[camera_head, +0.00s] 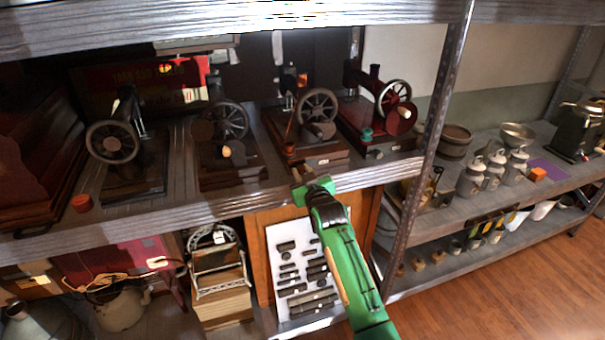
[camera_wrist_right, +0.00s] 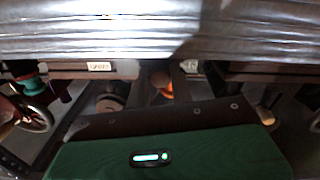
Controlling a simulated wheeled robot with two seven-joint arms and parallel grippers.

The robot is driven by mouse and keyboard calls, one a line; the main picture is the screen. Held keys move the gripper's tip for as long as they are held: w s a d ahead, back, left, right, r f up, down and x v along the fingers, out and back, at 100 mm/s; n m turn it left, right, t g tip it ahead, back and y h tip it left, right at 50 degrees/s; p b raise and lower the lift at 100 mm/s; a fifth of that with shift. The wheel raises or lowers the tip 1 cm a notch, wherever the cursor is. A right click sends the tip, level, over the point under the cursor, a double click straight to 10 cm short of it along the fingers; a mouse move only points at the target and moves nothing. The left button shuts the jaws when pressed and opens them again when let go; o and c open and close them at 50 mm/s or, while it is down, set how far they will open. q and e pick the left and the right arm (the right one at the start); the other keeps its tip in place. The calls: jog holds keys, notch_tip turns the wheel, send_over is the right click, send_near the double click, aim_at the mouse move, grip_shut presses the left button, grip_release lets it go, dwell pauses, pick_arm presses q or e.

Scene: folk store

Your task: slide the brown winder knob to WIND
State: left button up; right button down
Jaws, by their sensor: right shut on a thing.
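My right gripper (camera_head: 303,180), on a green arm, reaches the shelf's front edge just before the third sewing machine from the left (camera_head: 316,108). It is shut on a small brown piece, which I take for the brown winder knob (camera_head: 297,172); the fingers largely cover it. In the right wrist view an orange-brown rounded part (camera_wrist_right: 161,84) shows beyond the dark gripper body. A small white label (camera_wrist_right: 99,66) there is too blurred to read surely, so the knob's position relative to WIND cannot be told. My left gripper is not in view.
Two black machines (camera_head: 115,140) (camera_head: 228,122) stand left on the same shelf, and a red one (camera_head: 379,102) stands right. A metal upright (camera_head: 428,150) rises right of the arm. A white board with dark parts (camera_head: 283,240) stands below. The floor at right is clear.

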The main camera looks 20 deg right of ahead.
jog(key=shift+w+d, duration=0.1)
jog(key=shift+d, duration=1.75)
jog(key=c, duration=1.3)
grip_release()
jog(key=shift+o, duration=0.3)
jog(key=shift+d, duration=0.2)
jog(key=shift+a, duration=0.15)
